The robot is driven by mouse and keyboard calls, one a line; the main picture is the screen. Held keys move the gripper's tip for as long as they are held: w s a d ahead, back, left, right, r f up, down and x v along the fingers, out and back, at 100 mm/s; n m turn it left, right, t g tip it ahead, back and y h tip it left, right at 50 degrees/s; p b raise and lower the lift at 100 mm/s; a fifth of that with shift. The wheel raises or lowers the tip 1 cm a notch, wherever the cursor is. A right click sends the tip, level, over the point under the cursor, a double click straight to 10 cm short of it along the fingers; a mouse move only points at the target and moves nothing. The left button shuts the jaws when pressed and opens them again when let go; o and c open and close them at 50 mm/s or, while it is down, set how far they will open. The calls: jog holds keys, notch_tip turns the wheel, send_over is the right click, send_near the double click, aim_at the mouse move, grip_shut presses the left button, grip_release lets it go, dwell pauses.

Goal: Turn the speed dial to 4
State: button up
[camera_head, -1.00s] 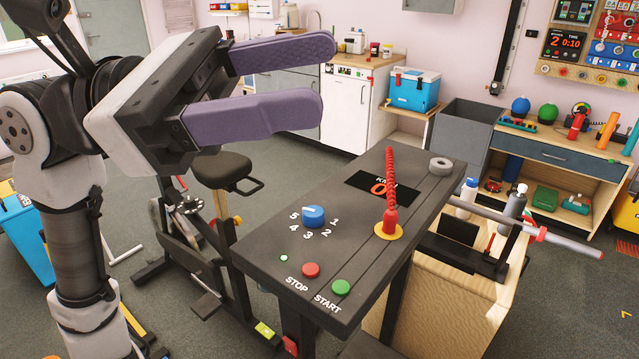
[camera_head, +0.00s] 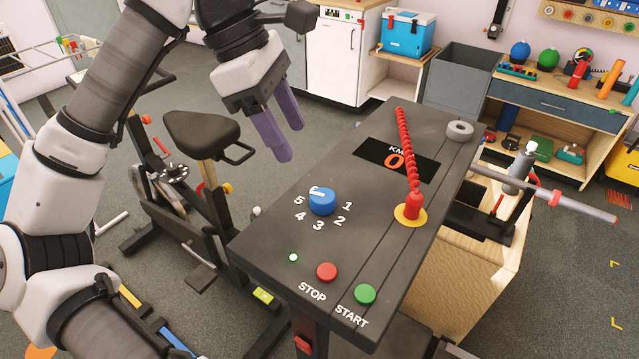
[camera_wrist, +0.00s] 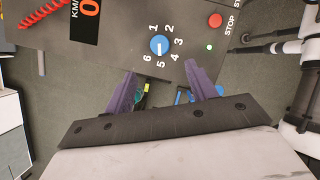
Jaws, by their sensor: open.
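The blue speed dial (camera_head: 322,201) sits on the dark console top, inside a ring of white numbers. In the wrist view the dial (camera_wrist: 159,45) has a white mark pointing down, close to the 5; the exact setting is hard to tell. The 4 (camera_wrist: 175,58) is to the lower right of the dial there. My gripper (camera_head: 287,141) is open and empty, with purple fingers pointing down. It hangs by the console's far left edge, apart from the dial. In the wrist view its fingertips (camera_wrist: 160,73) spread just below the dial and numbers.
A red stop button (camera_head: 326,271) and green start button (camera_head: 365,294) lie nearer on the console. A red coiled cord (camera_head: 407,150) rises on a yellow base beside the display (camera_head: 397,159). An exercise bike (camera_head: 202,133) stands left of the console.

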aim_at(321, 195)
jog(key=p+x, duration=0.2)
jog(key=x, duration=0.9)
jog(key=shift+d+f, duration=0.15)
jog(key=shift+f, duration=0.05)
jog(key=c, duration=1)
jog(key=shift+f+b, duration=0.1)
jog(key=shift+b, duration=0.5)
